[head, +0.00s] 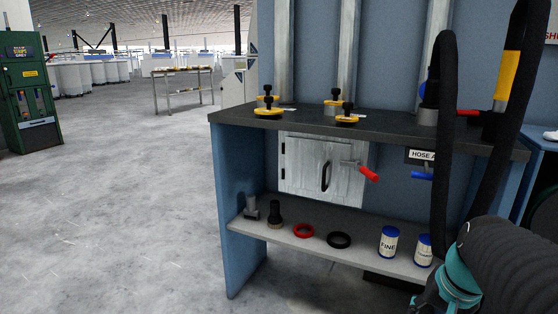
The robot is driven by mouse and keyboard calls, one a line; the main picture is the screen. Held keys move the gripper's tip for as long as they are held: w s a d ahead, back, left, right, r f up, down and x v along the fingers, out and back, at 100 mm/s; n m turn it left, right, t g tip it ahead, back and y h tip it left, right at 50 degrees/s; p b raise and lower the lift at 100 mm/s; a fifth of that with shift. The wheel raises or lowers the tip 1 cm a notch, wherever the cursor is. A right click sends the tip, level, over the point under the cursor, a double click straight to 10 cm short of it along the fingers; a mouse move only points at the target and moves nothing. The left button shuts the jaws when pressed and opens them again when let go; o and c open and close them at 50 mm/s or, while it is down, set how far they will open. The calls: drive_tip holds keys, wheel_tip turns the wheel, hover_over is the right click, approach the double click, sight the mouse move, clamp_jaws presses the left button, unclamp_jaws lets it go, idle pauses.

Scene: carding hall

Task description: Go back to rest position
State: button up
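Part of my arm, dark with teal joint bands, shows in the lower right corner of the head view. My gripper's fingers are not in view, so I cannot see whether they hold anything. The arm part is in front of the right end of a blue workbench with a dark top (395,128). A light-coloured lower shelf (345,248) runs under the bench top.
Yellow knobbed clamps (268,111) stand on the bench top. A small metal door (305,166) with a red-handled lever (368,173) is below. The shelf holds nozzles, rings (304,230) and tins (388,242). Black hoses (444,140) hang at right.

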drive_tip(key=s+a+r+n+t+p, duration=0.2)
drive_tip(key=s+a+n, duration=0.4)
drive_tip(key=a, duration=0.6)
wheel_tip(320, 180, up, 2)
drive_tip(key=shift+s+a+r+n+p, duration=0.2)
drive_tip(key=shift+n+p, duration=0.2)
drive_tip(key=shift+p, duration=0.05)
